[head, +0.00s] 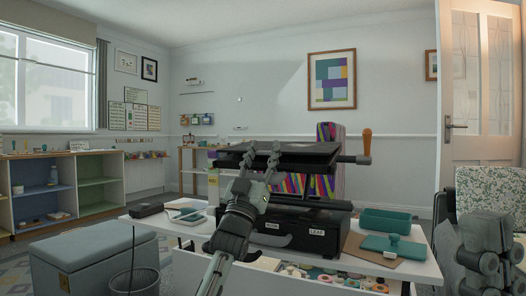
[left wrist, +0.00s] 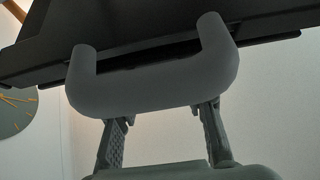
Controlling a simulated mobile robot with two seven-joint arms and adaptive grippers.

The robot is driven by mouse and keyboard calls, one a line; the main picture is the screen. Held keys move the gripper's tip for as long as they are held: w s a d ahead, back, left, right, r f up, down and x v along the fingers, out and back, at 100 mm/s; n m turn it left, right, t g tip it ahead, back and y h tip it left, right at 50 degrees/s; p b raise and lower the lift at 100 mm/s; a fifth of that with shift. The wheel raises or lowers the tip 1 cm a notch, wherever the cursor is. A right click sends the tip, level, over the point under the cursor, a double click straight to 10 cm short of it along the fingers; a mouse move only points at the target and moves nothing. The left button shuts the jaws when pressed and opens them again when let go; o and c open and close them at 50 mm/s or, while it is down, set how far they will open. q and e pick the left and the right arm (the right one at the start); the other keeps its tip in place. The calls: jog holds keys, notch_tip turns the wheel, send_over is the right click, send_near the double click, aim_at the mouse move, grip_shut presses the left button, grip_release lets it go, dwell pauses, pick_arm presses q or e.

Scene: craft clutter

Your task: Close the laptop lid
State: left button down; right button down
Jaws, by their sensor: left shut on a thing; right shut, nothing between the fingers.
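No laptop shows; a black press-like machine stands on the white table, with a dark flat lid (head: 290,160) raised above its black base (head: 285,237). The lid is roughly level, with a gap below it. My left gripper (head: 260,160) is at the lid's front edge. In the left wrist view, its two fingers (left wrist: 164,130) are at a thick grey U-shaped handle (left wrist: 150,90) under the dark lid (left wrist: 140,35); it is shut on this handle. My right gripper (head: 480,262) is low at the right edge, shut and empty, away from the machine.
A lever with an orange grip (head: 367,145) sticks up at the machine's right. A teal tray (head: 390,221) and a teal flat piece (head: 380,244) lie right of it. A bottle (head: 213,188) and a black box (head: 147,210) are left. An open drawer (head: 330,279) juts out in front.

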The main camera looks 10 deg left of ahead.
pick_arm(q)
jog(key=shift+w+f, duration=0.1)
jog(key=shift+w, duration=0.05)
jog(key=c, duration=1)
grip_release()
jog(key=shift+d, duration=0.1)
jog(key=shift+o, duration=0.6)
jog(key=v, duration=1.2)
